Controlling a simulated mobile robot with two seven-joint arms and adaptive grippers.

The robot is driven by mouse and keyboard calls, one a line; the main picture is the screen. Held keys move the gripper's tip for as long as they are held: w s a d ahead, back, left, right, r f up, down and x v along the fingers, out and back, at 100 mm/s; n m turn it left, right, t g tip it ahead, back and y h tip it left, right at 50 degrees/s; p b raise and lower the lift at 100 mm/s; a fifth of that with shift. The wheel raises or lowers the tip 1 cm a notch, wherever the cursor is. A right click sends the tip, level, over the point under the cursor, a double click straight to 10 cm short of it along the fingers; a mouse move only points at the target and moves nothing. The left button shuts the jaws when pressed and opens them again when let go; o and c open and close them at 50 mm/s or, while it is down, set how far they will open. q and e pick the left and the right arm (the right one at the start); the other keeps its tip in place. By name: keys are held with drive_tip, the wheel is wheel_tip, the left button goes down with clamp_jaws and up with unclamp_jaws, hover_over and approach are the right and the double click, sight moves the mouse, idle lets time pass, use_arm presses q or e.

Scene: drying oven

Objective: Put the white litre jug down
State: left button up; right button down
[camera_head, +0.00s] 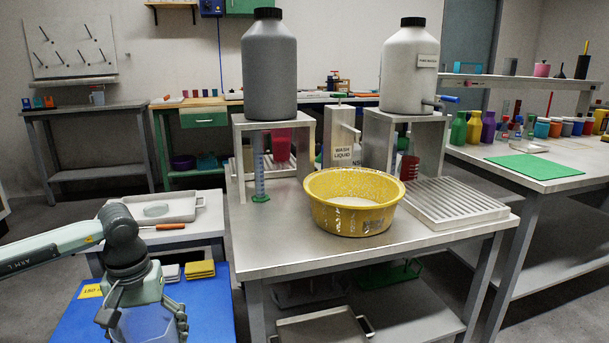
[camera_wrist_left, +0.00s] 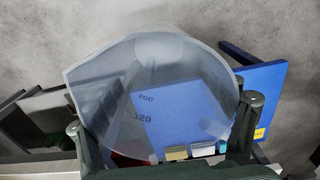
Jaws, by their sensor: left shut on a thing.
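My left gripper (camera_head: 145,316) is at the lower left of the head view, shut on a translucent whitish jug (camera_head: 146,328). The head view's bottom edge cuts off the jug. In the left wrist view the jug (camera_wrist_left: 155,75) fills the middle between the two fingers, with graduation figures showing on its wall. Behind it is a blue surface (camera_head: 212,318), also seen in the left wrist view (camera_wrist_left: 264,85). I cannot tell whether the jug touches it. My right gripper is not in view.
Yellow and pale sponges (camera_head: 201,269) lie along the blue surface's back edge. Behind is a small table with a grey tray (camera_head: 185,216) and an orange-handled tool (camera_head: 171,227). To the right, a metal table (camera_head: 270,250) carries a yellow basin (camera_head: 335,217). The blue surface's right part is clear.

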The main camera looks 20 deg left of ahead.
use_arm(q)
drive_tip(key=w+d+r+m, duration=0.2)
drive_tip(key=w+d+m, duration=0.1)
drive_tip(key=d, duration=0.7)
drive_tip(key=w+d+r+m+p, duration=0.1)
drive_tip(key=w+d+r+m, duration=0.1)
drive_tip(key=d, duration=0.8)
drive_tip(key=shift+w+r+m, duration=0.4)
drive_tip(key=shift+w+m, duration=0.2)
drive_tip(key=shift+w, duration=0.15)
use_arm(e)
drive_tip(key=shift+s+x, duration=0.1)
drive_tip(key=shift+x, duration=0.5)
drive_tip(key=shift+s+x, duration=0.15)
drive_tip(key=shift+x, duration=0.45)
use_arm(q)
drive_tip(key=shift+d, duration=0.1)
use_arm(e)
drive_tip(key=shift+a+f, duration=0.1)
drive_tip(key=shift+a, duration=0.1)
